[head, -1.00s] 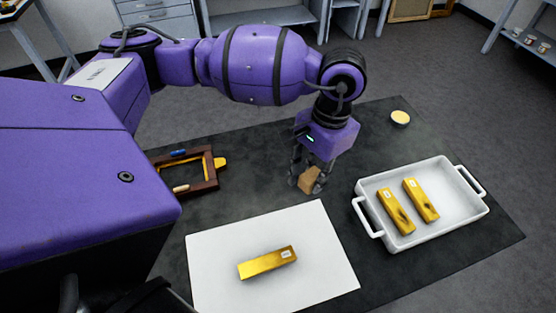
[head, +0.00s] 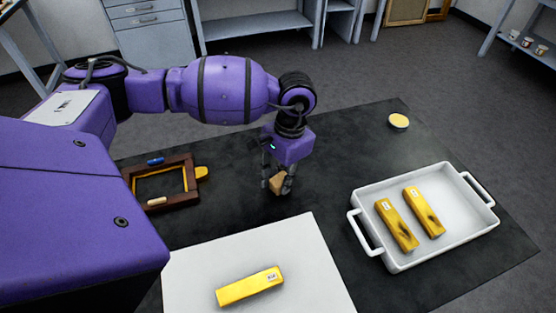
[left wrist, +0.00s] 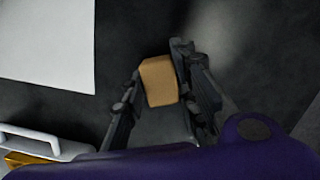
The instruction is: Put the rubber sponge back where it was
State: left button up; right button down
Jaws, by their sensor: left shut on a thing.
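The rubber sponge (head: 278,182) is a small tan block. My left gripper (head: 277,186) is shut on it, just above or at the dark tabletop between the wooden frame and the white tray; I cannot tell whether the sponge touches the surface. The left wrist view shows the sponge (left wrist: 158,81) between the two fingers of the left gripper (left wrist: 168,90). My right gripper is not in view.
A white sheet (head: 310,265) with a gilt bar (head: 249,286) lies in front. A white tray (head: 463,228) holds two gilt pieces (head: 396,225) at right. A wooden frame (head: 188,178) lies at left. A round yellow-topped dish (head: 398,121) stands at the back. Dark tabletop (head: 335,160) is clear between.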

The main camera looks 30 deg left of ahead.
pick_arm(q)
jog(key=shift+w, duration=0.1)
jog(key=shift+f, duration=0.3)
jog(key=o, duration=1)
jog(key=shift+r, duration=0.1)
jog(key=r, duration=0.4)
jog(key=w+r, duration=0.1)
jog(key=r, duration=0.3)
jog(key=r+b, duration=0.1)
jog(key=r, duration=0.3)
jog(key=shift+w+d+r, duration=0.2)
jog(key=shift+w+d, duration=0.15)
